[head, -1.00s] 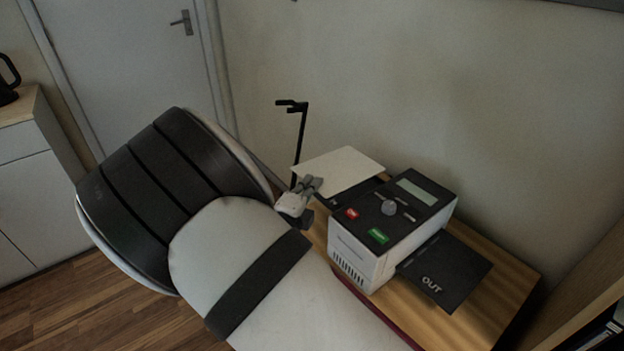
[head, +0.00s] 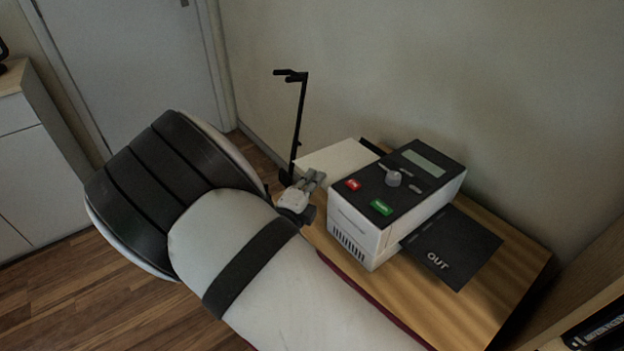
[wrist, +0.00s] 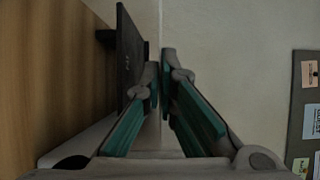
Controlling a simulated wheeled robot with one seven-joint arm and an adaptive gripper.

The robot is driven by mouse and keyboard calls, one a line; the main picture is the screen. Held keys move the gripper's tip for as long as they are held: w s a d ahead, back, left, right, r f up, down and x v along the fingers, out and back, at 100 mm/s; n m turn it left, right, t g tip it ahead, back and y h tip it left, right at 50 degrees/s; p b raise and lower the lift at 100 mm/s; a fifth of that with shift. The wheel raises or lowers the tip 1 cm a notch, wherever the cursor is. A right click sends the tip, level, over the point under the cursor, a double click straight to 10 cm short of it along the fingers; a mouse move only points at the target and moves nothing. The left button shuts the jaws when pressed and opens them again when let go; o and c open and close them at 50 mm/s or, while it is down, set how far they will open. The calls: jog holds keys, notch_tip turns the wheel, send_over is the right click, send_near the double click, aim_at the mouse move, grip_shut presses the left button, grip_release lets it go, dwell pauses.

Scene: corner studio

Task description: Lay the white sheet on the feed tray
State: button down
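The white sheet (head: 338,159) is at the back left of the white and black machine, in the head view. My gripper (head: 315,179) is at its near left edge, with the fingers closed on that edge. The black feed tray (head: 370,146) shows only as a sliver past the sheet; the sheet and machine hide the rest. In the wrist view the dark tray (wrist: 131,55) stands left of my gripper (wrist: 163,75), whose teal-padded fingers nearly meet along a thin pale line. Whether the sheet touches the tray I cannot tell.
The machine (head: 350,225) has red and green buttons and a knob. Its OUT tray (head: 455,248) is on the right. It stands on a wooden table (head: 400,300). A thin black stand (head: 299,125) rises behind my gripper. The wall is close behind.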

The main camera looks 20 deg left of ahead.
jog(key=shift+w+d+f+b, duration=0.25)
jog(key=shift+w+f+b, duration=0.05)
jog(key=shift+f+b, duration=0.3)
jog(key=shift+w+d+f+b, duration=0.2)
jog(key=shift+w+f+b, duration=0.15)
jog(key=shift+f+b, duration=0.25)
jog(key=shift+w+d+f+b, duration=0.3)
jog(key=shift+f+b, duration=0.2)
jog(key=shift+f, duration=0.1)
jog(key=shift+w+d+f, duration=0.1)
jog(key=shift+w+d, duration=0.45)
jog(key=shift+w, duration=0.2)
jog(key=c, duration=1.7)
grip_release()
jog(key=shift+d, duration=0.1)
jog(key=shift+w, duration=0.1)
jog(key=s, duration=0.4)
jog(key=s+a, duration=0.1)
jog(key=s, duration=0.3)
jog(key=s+a, duration=0.1)
jog(key=s, duration=0.3)
jog(key=shift+s+r, duration=0.1)
jog(key=shift+r, duration=0.1)
